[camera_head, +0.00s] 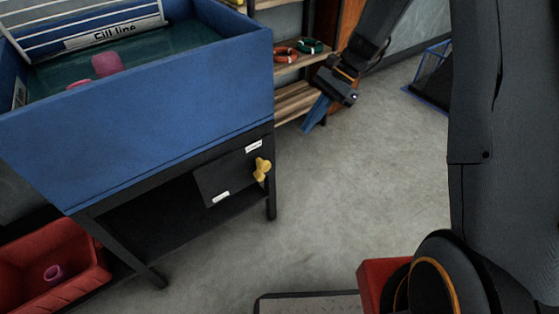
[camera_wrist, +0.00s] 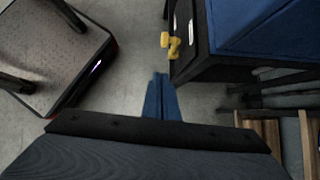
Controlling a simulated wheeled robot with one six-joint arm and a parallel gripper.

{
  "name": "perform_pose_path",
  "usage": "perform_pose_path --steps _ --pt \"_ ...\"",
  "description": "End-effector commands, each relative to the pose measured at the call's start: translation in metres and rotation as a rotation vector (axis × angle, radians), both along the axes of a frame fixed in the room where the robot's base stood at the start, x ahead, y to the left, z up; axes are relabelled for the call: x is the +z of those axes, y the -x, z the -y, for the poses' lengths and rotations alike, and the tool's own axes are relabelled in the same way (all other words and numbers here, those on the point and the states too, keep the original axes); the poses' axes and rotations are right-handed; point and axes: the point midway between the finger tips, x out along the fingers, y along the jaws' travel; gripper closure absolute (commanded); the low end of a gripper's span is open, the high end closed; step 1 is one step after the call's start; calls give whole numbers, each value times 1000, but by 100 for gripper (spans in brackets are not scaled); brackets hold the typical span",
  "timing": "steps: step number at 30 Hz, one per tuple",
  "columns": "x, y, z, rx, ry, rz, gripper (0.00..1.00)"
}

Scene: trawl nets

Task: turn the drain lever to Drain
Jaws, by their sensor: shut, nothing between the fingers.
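The yellow drain lever (camera_head: 261,168) sits on a dark panel (camera_head: 228,178) under the blue tank (camera_head: 150,125). Its handle looks roughly upright in the head view; which label it points at I cannot tell. One white label (camera_head: 254,147) is just above the lever, another (camera_head: 221,197) is lower left; their words are too small to read. The lever also shows in the wrist view (camera_wrist: 170,43). My gripper (camera_head: 308,127) has blue fingers, shut and empty, pointing down beyond the tank's right corner. In the wrist view my fingers (camera_wrist: 161,78) are apart from the lever.
The tank holds water, pink items (camera_head: 107,64) and a white rack marked "Fill line". A red crate (camera_head: 45,268) with a pink ring stands at lower left. Wooden shelves (camera_head: 296,97) with coiled rope are close behind my gripper.

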Motion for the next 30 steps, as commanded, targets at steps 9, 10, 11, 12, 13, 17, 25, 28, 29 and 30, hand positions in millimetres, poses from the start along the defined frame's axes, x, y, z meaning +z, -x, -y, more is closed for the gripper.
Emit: perform_pose_path --steps 9,10,11,12,13,17,25,28,29,30 --pt "-2 -3 -1 -11 -5 -6 100" --pt "-2 -3 0 -11 -5 -6 100" --pt "-3 -3 -1 -11 -5 -6 100" --pt "-4 -2 -1 -11 -6 -7 100" --pt "-5 -2 -2 -11 -6 -7 100" --pt "-15 1 -8 -11 -6 -8 100" --pt "-56 14 -35 -8 -5 -9 100" --pt "-72 19 -46 -8 -5 -9 100" --pt "-77 20 -49 -8 -5 -9 100" --pt "-83 22 -53 -8 -5 -9 100"
